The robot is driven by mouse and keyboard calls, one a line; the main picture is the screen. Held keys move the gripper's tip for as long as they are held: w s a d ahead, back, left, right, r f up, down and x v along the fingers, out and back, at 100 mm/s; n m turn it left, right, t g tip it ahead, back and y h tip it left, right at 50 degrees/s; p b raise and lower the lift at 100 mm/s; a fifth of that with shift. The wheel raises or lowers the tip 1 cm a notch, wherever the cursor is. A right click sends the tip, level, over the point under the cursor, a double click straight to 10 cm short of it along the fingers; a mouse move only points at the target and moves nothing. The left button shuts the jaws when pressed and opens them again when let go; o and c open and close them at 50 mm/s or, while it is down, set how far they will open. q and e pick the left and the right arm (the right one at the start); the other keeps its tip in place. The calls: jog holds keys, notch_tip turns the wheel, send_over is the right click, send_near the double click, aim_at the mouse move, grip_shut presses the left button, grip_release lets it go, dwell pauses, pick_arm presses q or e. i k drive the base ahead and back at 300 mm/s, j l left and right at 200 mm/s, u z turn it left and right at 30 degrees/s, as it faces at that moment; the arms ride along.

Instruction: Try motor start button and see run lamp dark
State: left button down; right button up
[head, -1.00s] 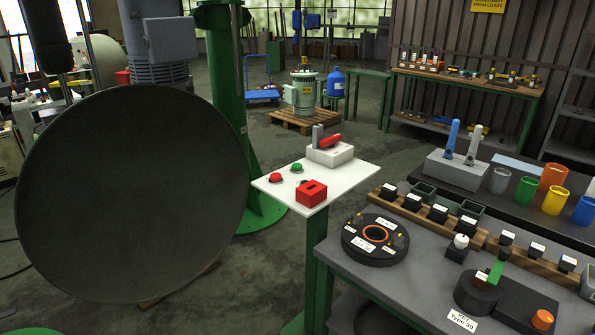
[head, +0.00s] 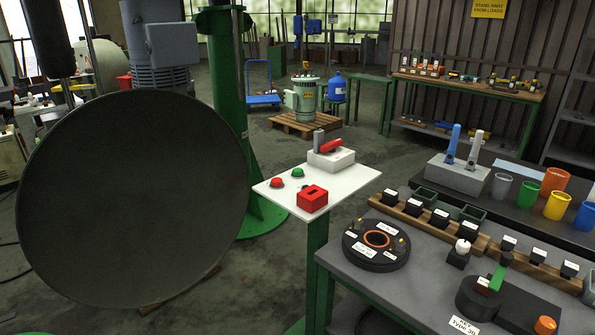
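A white control panel (head: 345,187) stands on a green post in the middle of the head view. On it are a green push button (head: 298,172), a red push button (head: 277,182), a red block with a slot (head: 312,199) and a pale box with a red lever (head: 330,147). A small dark spot lies between the buttons and the red block; I cannot tell whether it is a lamp. No lit lamp shows on the panel. Neither of my grippers is in view.
A large dark disc (head: 130,200) fills the left, beside a green column (head: 232,110). A grey workbench (head: 400,285) at the lower right holds a black ring fixture (head: 376,246) and several labelled blocks. Coloured cups (head: 527,191) stand behind. Floor between disc and panel is clear.

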aim_at(296, 171)
jog(key=i+j+z, duration=0.1)
jog(key=z, duration=0.25)
jog(key=i+j+z, duration=0.2)
jog(key=z, duration=0.15)
jog(key=i+j+z, duration=0.35)
jog(key=i+j, duration=0.2)
jog(key=i+j+z, duration=0.1)
jog(key=j, duration=0.35)
jog(key=i+j, duration=0.3)
